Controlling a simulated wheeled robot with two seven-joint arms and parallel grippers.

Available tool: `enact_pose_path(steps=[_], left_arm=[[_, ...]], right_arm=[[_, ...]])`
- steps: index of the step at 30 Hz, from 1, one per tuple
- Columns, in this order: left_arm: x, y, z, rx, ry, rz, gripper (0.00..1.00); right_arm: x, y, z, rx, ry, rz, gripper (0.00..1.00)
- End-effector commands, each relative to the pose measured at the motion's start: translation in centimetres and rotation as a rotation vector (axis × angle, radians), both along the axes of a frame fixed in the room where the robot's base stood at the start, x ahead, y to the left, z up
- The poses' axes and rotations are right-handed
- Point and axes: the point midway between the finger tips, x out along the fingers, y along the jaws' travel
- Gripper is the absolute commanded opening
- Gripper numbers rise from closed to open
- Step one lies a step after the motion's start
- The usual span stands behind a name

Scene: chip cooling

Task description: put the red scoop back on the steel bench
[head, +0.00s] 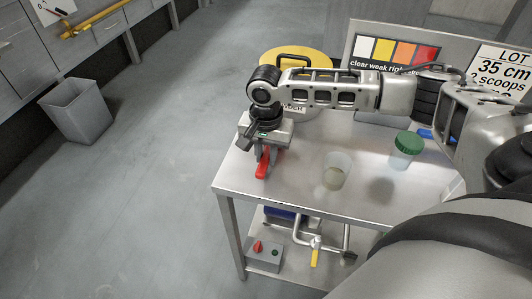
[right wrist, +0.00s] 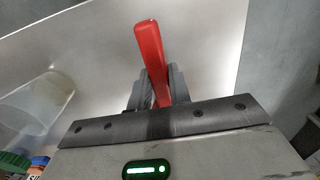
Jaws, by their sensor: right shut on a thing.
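The red scoop (head: 262,165) is in my right gripper (head: 264,150), at the left end of the steel bench (head: 300,187). In the right wrist view the red handle (right wrist: 149,55) stands between the two fingers of the gripper (right wrist: 158,88). The gripper is shut on it. The scoop's far end is hidden by the gripper. The scoop is over or on the bench top near its left edge; I cannot tell whether it touches. My left gripper is not in view.
A clear cup (head: 337,170) stands right of the scoop, and a green-lidded jar (head: 405,150) is farther right. A yellow round lid (head: 298,62) is behind my arm. Sign boards (head: 398,50) stand at the back. The bench front is clear.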

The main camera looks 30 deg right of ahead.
Motion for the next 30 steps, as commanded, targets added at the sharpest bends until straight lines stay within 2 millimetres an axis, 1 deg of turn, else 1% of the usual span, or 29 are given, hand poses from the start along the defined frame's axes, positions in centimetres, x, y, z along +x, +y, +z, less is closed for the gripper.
enact_pose_path(steps=[1, 2, 3, 4, 12, 14, 16, 20, 27, 30], left_arm=[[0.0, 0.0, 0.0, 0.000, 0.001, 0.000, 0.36], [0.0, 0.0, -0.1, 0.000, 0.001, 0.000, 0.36], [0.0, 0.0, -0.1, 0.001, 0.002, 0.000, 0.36], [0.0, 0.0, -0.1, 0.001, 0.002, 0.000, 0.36], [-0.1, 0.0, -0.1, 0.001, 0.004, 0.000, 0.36], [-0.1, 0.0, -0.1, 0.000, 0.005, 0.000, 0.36], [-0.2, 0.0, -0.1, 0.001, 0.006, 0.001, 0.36], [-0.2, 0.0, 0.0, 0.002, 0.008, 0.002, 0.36], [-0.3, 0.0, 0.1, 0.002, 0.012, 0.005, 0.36], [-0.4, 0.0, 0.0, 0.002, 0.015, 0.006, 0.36]], right_arm=[[0.0, 0.0, 0.0, 0.000, 0.000, 0.000, 0.00], [0.0, 0.0, 0.0, 0.001, 0.001, 0.001, 0.28], [0.0, 0.0, 0.0, 0.001, 0.001, 0.000, 0.39], [0.0, 0.0, 0.0, 0.001, 0.001, 0.001, 0.41], [0.0, 0.0, 0.1, 0.001, 0.001, 0.000, 0.41], [0.0, 0.1, 0.4, 0.001, -0.001, 0.000, 0.41], [0.1, 0.1, 1.1, 0.002, -0.002, 0.000, 0.41], [0.1, 0.1, 3.5, 0.002, -0.004, 0.001, 0.41], [0.1, 0.1, 8.6, 0.002, -0.004, 0.000, 0.41], [0.1, 0.1, 10.3, 0.002, -0.002, 0.000, 0.41]])
